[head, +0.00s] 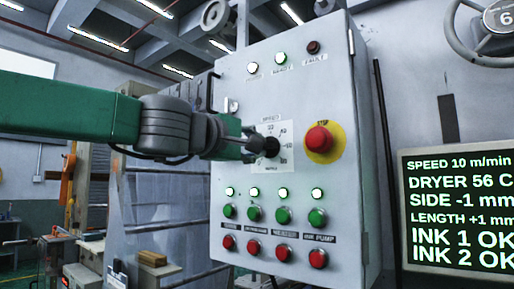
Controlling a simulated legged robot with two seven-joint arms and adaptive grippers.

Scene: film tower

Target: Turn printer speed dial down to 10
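The black speed dial (271,147) sits on a white scale plate (284,128) in the middle of the grey control cabinet. My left arm comes in from the left, and its gripper (252,147) is at the dial's left side, its fingers overlapping the dial's edge in the picture. The fingertips are partly hidden, so I cannot tell whether they are closed on it. The screen (457,210) at the right reads SPEED 10 m/min. My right gripper is not in view.
A red stop button (319,139) on a yellow plate is right of the dial. Below the dial are rows of lit lamps, green buttons (283,215) and red buttons (281,252). A handwheel (480,42) is at the upper right.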

